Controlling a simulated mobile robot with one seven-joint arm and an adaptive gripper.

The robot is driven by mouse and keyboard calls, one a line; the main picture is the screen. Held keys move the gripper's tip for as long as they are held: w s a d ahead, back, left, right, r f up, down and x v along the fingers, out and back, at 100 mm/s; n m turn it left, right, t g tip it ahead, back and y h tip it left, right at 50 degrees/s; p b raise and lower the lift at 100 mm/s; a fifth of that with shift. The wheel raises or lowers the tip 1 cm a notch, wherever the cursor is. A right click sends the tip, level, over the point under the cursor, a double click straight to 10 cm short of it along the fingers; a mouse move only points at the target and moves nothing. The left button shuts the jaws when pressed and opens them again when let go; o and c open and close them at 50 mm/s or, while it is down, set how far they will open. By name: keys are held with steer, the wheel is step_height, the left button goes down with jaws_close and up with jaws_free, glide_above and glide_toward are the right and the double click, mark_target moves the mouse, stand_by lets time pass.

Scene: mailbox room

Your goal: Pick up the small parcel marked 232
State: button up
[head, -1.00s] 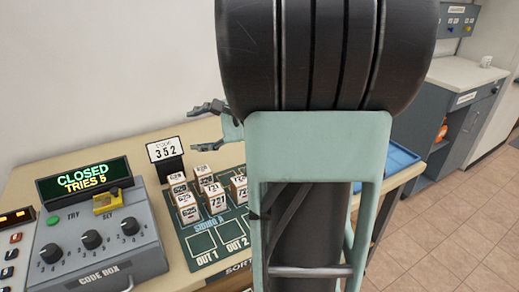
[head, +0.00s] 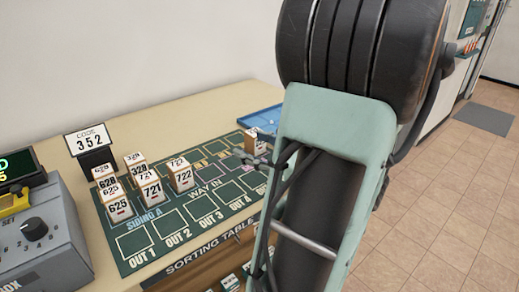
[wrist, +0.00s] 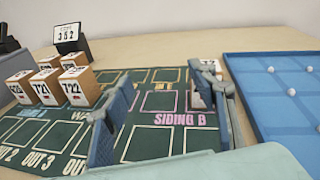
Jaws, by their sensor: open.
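My gripper (head: 246,159) is open over the far right part of the sorting mat. In the wrist view its two fingers (wrist: 165,82) stand apart with bare mat between them. A small parcel (head: 254,143) stands by my gripper in the head view, partly hidden, its number not readable. In the wrist view a parcel (wrist: 200,97) shows behind the right finger, mostly hidden, near SIDING B. No label reading 232 is legible. Other small parcels in Siding A read 625 (head: 118,208), 721 (head: 151,192) and 722 (head: 182,178).
A blue tray (wrist: 275,112) lies right of the mat. A code sign reading 352 (head: 89,141) stands behind the Siding A parcels. The grey code box (head: 40,245) is at the left. The green mat (head: 215,215) has several empty marked squares.

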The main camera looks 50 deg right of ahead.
mark_target(254, 131)
steer(key=s+d+m+h, duration=0.1)
steer(key=s+d+f+m+h+b, duration=0.1)
steer(key=d, duration=0.1)
steer(key=s+d+f+m+t, duration=0.1)
steer(key=shift+s+d+h+b, duration=0.3)
steer(key=shift+s+d+h, duration=0.05)
steer(key=shift+s+h, duration=0.05)
steer(key=shift+d, duration=0.2)
steer(key=w, duration=0.3)
steer(key=w+b, duration=0.1)
steer(key=w, duration=0.1)
steer(key=shift+w+d, duration=0.1)
steer(key=shift+d, duration=0.25)
steer(key=w, duration=0.1)
steer(key=w+b, duration=0.1)
steer(key=w, duration=0.3)
steer(key=shift+w+d+r+b, duration=0.1)
steer(key=shift+d+r+b, duration=0.1)
steer(key=shift+r+b, duration=0.15)
steer(key=c, duration=1.3)
